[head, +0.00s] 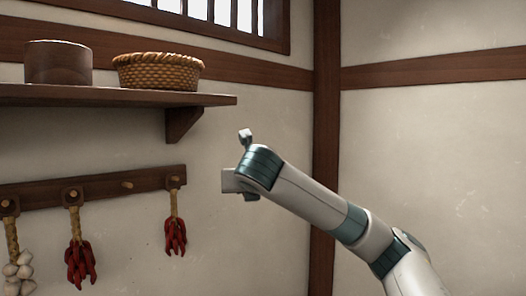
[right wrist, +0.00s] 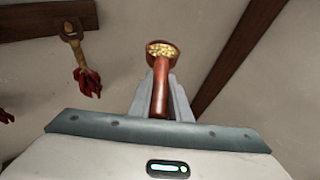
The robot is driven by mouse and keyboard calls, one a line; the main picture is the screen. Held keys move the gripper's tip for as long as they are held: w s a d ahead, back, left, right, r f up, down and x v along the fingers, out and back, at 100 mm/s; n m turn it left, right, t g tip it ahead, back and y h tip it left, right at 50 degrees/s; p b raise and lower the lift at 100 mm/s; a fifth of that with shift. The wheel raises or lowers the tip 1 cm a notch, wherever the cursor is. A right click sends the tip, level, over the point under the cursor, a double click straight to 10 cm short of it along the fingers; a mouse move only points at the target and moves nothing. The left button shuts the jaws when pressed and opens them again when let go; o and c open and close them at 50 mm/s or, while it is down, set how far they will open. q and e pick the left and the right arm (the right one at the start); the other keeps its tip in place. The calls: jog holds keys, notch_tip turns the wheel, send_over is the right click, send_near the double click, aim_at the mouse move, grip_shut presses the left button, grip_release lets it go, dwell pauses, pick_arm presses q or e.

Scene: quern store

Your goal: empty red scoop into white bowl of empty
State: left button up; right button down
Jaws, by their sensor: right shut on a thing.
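My right gripper (right wrist: 160,84) is shut on the red scoop (right wrist: 161,98) in the right wrist view. Its two grey fingers lie on either side of the red-brown handle. The scoop's round cup points away from the wrist and holds pale yellow grains or pieces. In the head view my right arm reaches in from the lower right to the middle, in front of the wall. The fingers and the scoop cannot be made out there. My left gripper is not in view. No white bowl shows in either view.
A wooden shelf (head: 110,97) on the left wall carries a round brown box (head: 58,63) and a woven basket (head: 158,72). Below it a peg rail (head: 105,187) holds red chillies (head: 80,262) and garlic (head: 18,272). The wall at right is bare.

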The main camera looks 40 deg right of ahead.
jog(key=s+a+f+n+y+b, duration=0.2)
jog(key=a+f+b, duration=0.3)
jog(key=a+f, duration=0.3)
jog(key=s+a+f+n+t+y+b, duration=0.1)
jog(key=a+f+b, duration=0.4)
jog(key=f, duration=1.2)
jog(key=s+a+f+n+y+b, duration=0.2)
jog(key=s+a+f+y+b, duration=0.1)
jog(key=a+f, duration=0.8)
jog(key=s+f+b, duration=0.1)
jog(key=b, duration=0.1)
jog(key=shift+a+f+n+t+y+b, duration=0.3)
jog(key=shift+a+f+t+b, duration=0.05)
jog(key=shift+f+t, duration=0.05)
